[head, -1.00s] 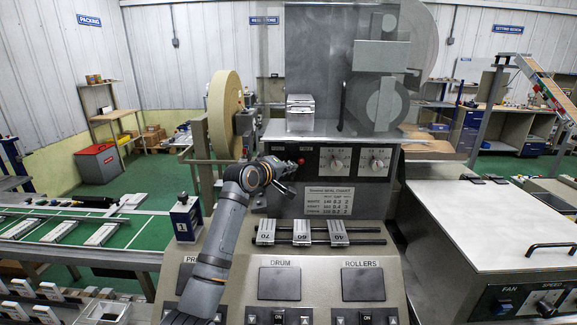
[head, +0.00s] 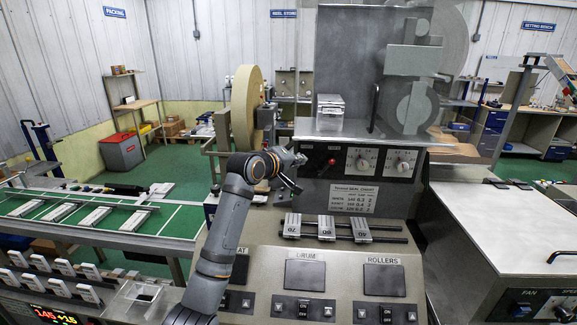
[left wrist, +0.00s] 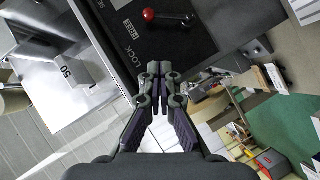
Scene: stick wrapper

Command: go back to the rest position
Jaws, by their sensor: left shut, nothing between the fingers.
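My left gripper (head: 299,160) is in front of the wrapping machine's upper panel, left of the red-knobbed lever (head: 332,162). The left wrist view shows its fingers (left wrist: 160,72) shut with nothing between them. In that view the lever's red knob (left wrist: 149,15) is beyond the fingertips, apart from them. My left arm rises from the bottom of the head view across the left part of the console. My right gripper is not in view.
The console has three sliding blocks (head: 326,227) on rails and several switches below. A large tan reel (head: 245,107) stands behind my arm. A green conveyor (head: 100,215) with white pieces lies at left. A flat metal cabinet (head: 497,225) stands at right.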

